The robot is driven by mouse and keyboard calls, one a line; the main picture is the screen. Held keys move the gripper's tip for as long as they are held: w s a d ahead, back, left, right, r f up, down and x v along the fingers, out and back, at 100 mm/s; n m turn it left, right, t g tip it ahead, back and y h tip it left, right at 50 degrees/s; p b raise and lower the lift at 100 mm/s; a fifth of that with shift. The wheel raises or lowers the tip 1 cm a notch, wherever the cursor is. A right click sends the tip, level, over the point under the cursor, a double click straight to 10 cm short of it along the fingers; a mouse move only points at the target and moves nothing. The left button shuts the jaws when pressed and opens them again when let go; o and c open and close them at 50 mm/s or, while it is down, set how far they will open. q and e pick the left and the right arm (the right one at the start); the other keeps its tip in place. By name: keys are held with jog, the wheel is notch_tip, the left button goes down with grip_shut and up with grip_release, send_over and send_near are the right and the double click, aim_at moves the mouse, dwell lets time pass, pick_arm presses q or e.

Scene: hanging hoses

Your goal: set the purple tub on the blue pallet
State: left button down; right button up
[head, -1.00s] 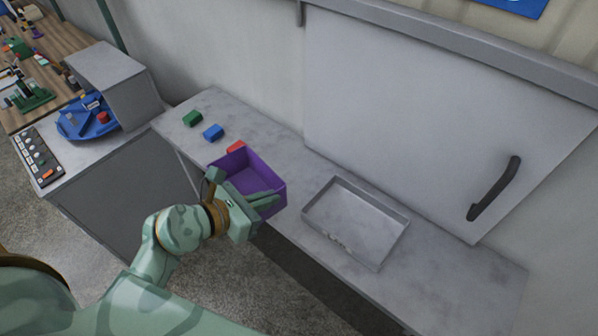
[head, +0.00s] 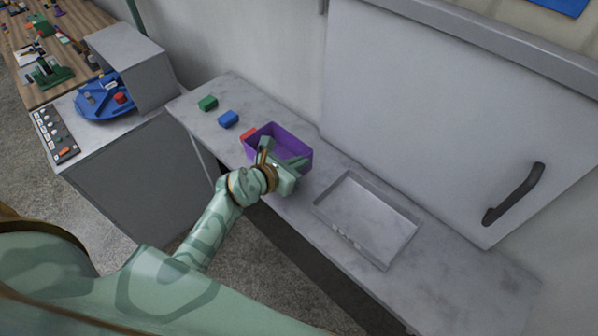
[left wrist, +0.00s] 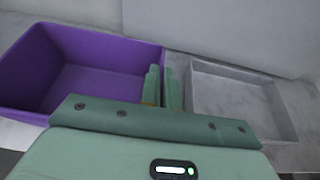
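My left gripper (head: 284,168) is at the tub's near right side. In the left wrist view its fingers (left wrist: 163,88) are close together, with the tub's right wall running between them, so it grips that wall. Whether the tub touches the bench is unclear. I cannot make out a blue pallet for certain. My right gripper is out of view.
A shallow grey tray (head: 368,215) lies right of the tub. A blue round plate (head: 90,107) with items stands on the left cabinet. A wall panel has a dark handle (head: 514,194).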

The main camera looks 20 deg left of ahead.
aim_at(312, 164)
pick_arm(q)
notch_tip(312, 164, down, 3)
jog(key=shift+w+f+b, duration=0.1)
jog(key=shift+f+b, duration=0.1)
jog(key=shift+b, duration=0.5)
jog(key=shift+r, duration=0.15)
jog(key=c, duration=1.9)
grip_release()
jog(key=shift+f, duration=0.2)
jog(key=shift+c, duration=0.2)
jog(key=o, duration=0.3)
jog(key=shift+r, duration=0.1)
